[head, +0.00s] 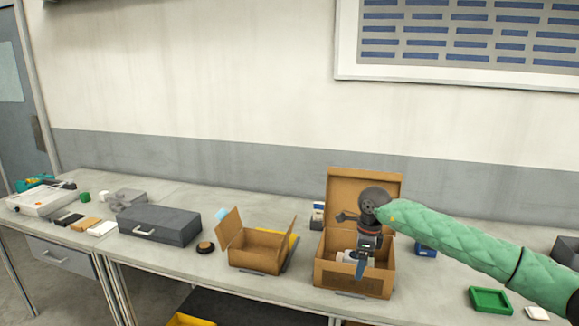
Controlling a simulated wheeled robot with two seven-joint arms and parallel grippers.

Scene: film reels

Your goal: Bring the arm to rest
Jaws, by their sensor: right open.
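My right arm, in a green sleeve, comes in from the right edge. My right gripper (359,262) points down over the open cardboard box (352,282) at the right of the bench. Its jaws are open, and the fingertips appear at or just inside the box mouth. A pale item (346,256) shows in the box beside the fingers; I cannot tell whether they touch. My wrist hides part of the box's inside and its raised lid (345,184). My left gripper is out of view.
A second open cardboard box (255,257) stands left of the first. Further left are a small dark round item (205,247), a grey case (160,225) and a grey object (126,198). A green tray (490,301) lies at the right, below my forearm.

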